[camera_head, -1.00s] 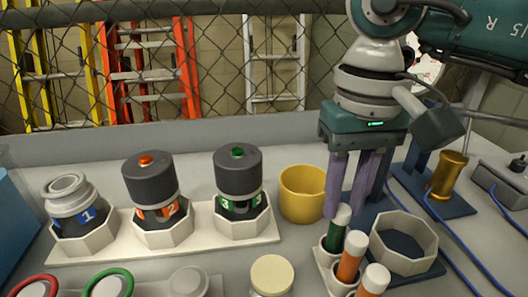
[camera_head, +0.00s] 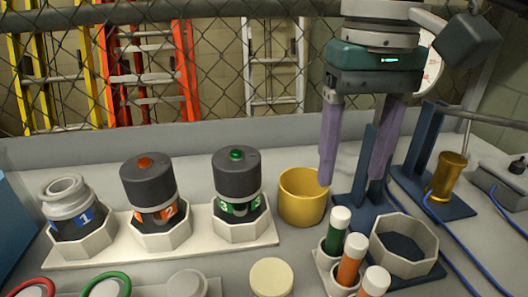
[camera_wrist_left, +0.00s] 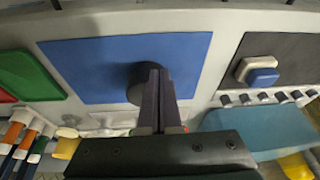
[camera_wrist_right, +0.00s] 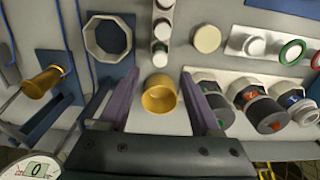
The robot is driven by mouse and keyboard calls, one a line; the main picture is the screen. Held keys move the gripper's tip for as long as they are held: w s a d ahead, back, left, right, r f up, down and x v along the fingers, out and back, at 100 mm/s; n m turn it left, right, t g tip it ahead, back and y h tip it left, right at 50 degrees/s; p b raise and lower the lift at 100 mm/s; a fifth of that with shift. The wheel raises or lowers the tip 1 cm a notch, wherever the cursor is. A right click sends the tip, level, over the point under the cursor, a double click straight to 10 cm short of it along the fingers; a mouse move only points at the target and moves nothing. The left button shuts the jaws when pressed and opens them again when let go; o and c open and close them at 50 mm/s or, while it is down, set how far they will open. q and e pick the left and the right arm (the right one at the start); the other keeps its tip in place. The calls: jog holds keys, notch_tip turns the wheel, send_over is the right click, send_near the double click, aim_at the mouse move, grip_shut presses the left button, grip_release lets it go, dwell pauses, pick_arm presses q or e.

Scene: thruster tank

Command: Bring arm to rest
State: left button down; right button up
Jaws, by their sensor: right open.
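My right gripper (camera_head: 352,179) is open and empty above the worktop. Its two purple fingers point down just right of the yellow cup (camera_head: 302,195), in front of a dark blue stand. In the right wrist view the fingers are spread wide (camera_wrist_right: 158,80), with the cup (camera_wrist_right: 159,94) showing between them, apart from both. My left gripper (camera_wrist_left: 156,72) shows only in the left wrist view. Its dark fingers are together over a blue mat (camera_wrist_left: 90,60), with nothing clearly held. A dark round patch beside the fingertips is unclear.
Canisters numbered 1 (camera_head: 75,212), 2 (camera_head: 149,190) and 3 (camera_head: 238,178) stand in a white holder. Capped tubes (camera_head: 348,262), an octagonal holder (camera_head: 405,243) and a brass cylinder (camera_head: 448,176) on a stand are at the right. A chain-link fence (camera_head: 220,60) runs behind.

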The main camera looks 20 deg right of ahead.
jog(key=shift+r, duration=2.1)
